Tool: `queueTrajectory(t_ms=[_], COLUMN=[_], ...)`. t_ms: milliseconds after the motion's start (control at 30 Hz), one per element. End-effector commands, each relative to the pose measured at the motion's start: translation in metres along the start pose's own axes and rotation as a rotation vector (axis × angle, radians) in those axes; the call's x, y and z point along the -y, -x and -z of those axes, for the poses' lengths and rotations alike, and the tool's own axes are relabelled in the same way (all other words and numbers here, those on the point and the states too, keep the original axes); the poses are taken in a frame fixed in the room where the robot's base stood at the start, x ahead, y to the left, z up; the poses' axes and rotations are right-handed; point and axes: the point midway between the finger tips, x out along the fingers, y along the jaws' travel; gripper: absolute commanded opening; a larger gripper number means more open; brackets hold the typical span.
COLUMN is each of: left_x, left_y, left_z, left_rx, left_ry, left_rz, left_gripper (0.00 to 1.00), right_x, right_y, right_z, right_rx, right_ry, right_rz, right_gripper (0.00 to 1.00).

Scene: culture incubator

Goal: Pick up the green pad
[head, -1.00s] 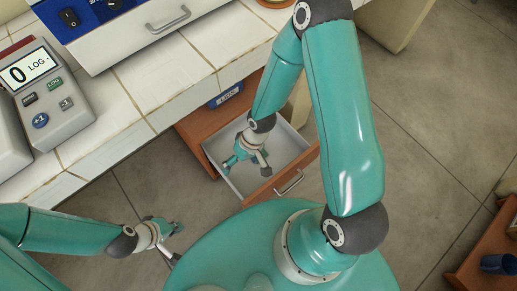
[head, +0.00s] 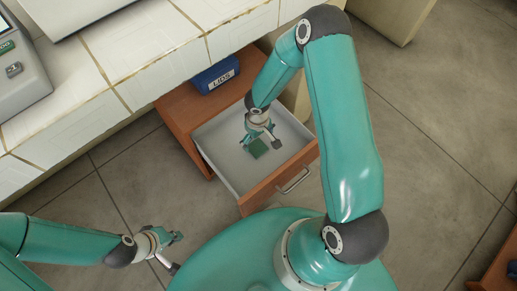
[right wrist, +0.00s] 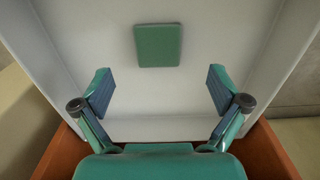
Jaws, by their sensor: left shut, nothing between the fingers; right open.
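The green pad (head: 257,149) is a small flat square lying on the floor of the open white drawer (head: 225,172). In the right wrist view the pad (right wrist: 158,45) lies ahead of the fingers, near the upper middle, with nothing touching it. My right gripper (head: 261,140) is over the drawer, open and empty, pointing down. In the right wrist view its fingers (right wrist: 160,90) are spread to either side, with bare drawer floor between them. My left gripper (head: 177,252) is shut and empty, low at the left, away from the drawer.
A blue box labelled LIDS (head: 215,76) stands on the brown cabinet (head: 183,110) behind the drawer. The white tiled bench (head: 120,70) runs above it. The drawer's wooden front (head: 279,182) with its handle faces my base. Grey floor lies around.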

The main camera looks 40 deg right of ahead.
Motion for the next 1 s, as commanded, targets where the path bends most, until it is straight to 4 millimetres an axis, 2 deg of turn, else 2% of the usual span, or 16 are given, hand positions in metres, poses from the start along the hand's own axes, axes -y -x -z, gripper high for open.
queueTrajectory(t_ms=[33,100,333,633,933,1000], left_x=[0.002,0.002,0.003,0.007,0.007,0.007], left_y=[-0.004,-0.005,-0.009,-0.020,-0.020,-0.020], left_z=[0.000,0.000,0.000,0.000,0.000,0.000], left_rx=[0.000,0.000,0.000,0.000,0.000,0.000], left_ry=[0.000,0.000,0.000,0.000,0.000,0.000], left_rz=[0.000,0.000,0.000,0.000,0.000,0.000], left_gripper=[0.00,0.00,0.00,0.00,0.00,0.00], right_x=[0.000,0.000,-0.001,-0.003,-0.004,-0.004], right_y=[-0.010,-0.016,-0.029,-0.068,-0.071,-0.071], right_z=[0.000,0.000,-0.002,-0.004,-0.004,-0.004], right_rx=[0.002,0.001,0.001,0.001,0.000,0.000], right_ry=[0.001,0.000,-0.001,0.000,-0.001,-0.001], right_rz=[0.001,0.001,0.000,0.001,0.001,0.001], right_gripper=[0.98,0.98,0.98,0.98,0.98,0.86])
